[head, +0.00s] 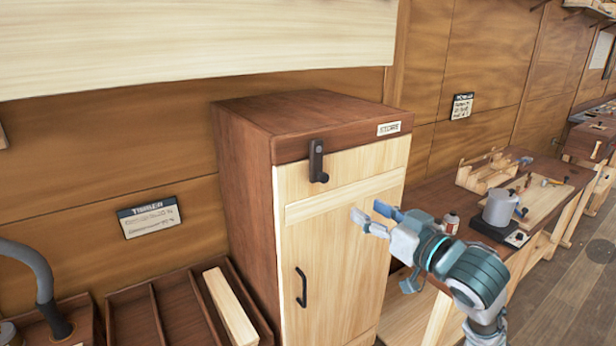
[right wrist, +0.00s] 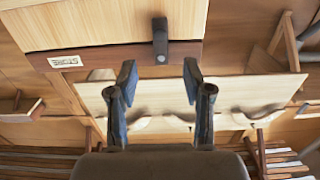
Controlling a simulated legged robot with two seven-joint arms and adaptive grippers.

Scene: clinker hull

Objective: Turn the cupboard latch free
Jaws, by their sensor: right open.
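The cupboard (head: 330,250) is a tall dark wood box with a pale door. Its dark latch (head: 317,162) sits at the top left of the front, with its bar upright and a knob at the lower end. The latch also shows in the right wrist view (right wrist: 160,40), ahead of the fingers. A black door handle (head: 301,287) is lower on the door. My right gripper (head: 372,215) is open and empty, to the right of and below the latch, apart from it. Its two fingers also show in the right wrist view (right wrist: 160,82). My left gripper is not in view.
A workbench (head: 540,200) stands to the right of the cupboard, bearing a grey pot (head: 499,208) and a small can (head: 450,222). A timber bin (head: 180,312) is at the lower left.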

